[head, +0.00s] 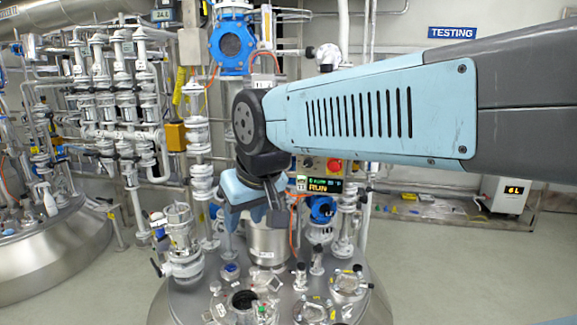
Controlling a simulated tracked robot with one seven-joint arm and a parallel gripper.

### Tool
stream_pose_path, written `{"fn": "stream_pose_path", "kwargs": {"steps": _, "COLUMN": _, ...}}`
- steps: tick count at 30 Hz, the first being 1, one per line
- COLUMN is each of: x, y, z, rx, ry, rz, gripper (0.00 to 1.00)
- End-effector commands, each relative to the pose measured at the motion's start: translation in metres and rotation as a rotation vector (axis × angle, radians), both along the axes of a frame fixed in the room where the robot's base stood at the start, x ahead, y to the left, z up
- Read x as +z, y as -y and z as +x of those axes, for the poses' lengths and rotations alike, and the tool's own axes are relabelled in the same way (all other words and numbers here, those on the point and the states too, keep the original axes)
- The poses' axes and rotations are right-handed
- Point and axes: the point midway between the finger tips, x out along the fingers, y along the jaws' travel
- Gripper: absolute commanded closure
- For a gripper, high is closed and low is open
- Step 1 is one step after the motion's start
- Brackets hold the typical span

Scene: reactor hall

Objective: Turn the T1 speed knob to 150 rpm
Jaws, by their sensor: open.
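My gripper (257,214) hangs from the light blue arm, left of the control panel, above the metal vessel lid. Its jaws are open, and I see nothing between them. The control panel (322,172) has a red button (334,165) and a small dark display (325,185) reading "RUN". Its smaller digits are too small to read surely. A small dark round control (308,163) shows left of the red button; I cannot tell whether it is the T1 speed knob. My arm covers the area above the panel, and the gripper is close to its left edge.
The steel vessel (205,300) below carries several ports, valves and glass-topped flanges. Vertical pipes (197,130) and a blue valve (231,42) stand behind my gripper. A "TESTING" sign (452,32) hangs at the right. The floor (450,260) at the right is clear.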

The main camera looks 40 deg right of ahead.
Motion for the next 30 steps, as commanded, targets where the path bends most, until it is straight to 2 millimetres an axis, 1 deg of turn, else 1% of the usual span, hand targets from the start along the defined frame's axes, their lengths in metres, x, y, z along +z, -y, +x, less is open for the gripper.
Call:
{"fn": "stream_pose_path", "kwargs": {"steps": 1, "x": 0.0, "y": 0.0, "z": 0.0, "rx": 0.0, "ry": 0.0, "rz": 0.0, "gripper": 0.52}}
{"fn": "stream_pose_path", "kwargs": {"steps": 5, "x": -0.003, "y": 0.004, "z": 0.008, "rx": 0.01, "ry": -0.006, "rz": 0.004, "gripper": 0.39}}
{"fn": "stream_pose_path", "kwargs": {"steps": 7, "x": -0.007, "y": 0.008, "z": 0.018, "rx": 0.022, "ry": -0.011, "rz": 0.007, "gripper": 0.33}}
{"fn": "stream_pose_path", "kwargs": {"steps": 8, "x": -0.01, "y": 0.002, "z": 0.024, "rx": 0.028, "ry": -0.014, "rz": 0.009, "gripper": 0.32}}
{"fn": "stream_pose_path", "kwargs": {"steps": 11, "x": -0.023, "y": 0.01, "z": 0.047, "rx": 0.053, "ry": -0.024, "rz": 0.012, "gripper": 0.32}}
{"fn": "stream_pose_path", "kwargs": {"steps": 15, "x": -0.046, "y": 0.03, "z": 0.081, "rx": 0.086, "ry": -0.038, "rz": 0.002, "gripper": 0.32}}
{"fn": "stream_pose_path", "kwargs": {"steps": 17, "x": -0.058, "y": 0.04, "z": 0.095, "rx": 0.099, "ry": -0.044, "rz": -0.009, "gripper": 0.32}}
{"fn": "stream_pose_path", "kwargs": {"steps": 21, "x": -0.087, "y": 0.062, "z": 0.123, "rx": 0.124, "ry": -0.06, "rz": -0.041, "gripper": 0.32}}
{"fn": "stream_pose_path", "kwargs": {"steps": 27, "x": -0.133, "y": 0.096, "z": 0.156, "rx": 0.161, "ry": -0.09, "rz": -0.121, "gripper": 0.32}}
{"fn": "stream_pose_path", "kwargs": {"steps": 30, "x": -0.156, "y": 0.115, "z": 0.168, "rx": 0.179, "ry": -0.109, "rz": -0.174, "gripper": 0.32}}
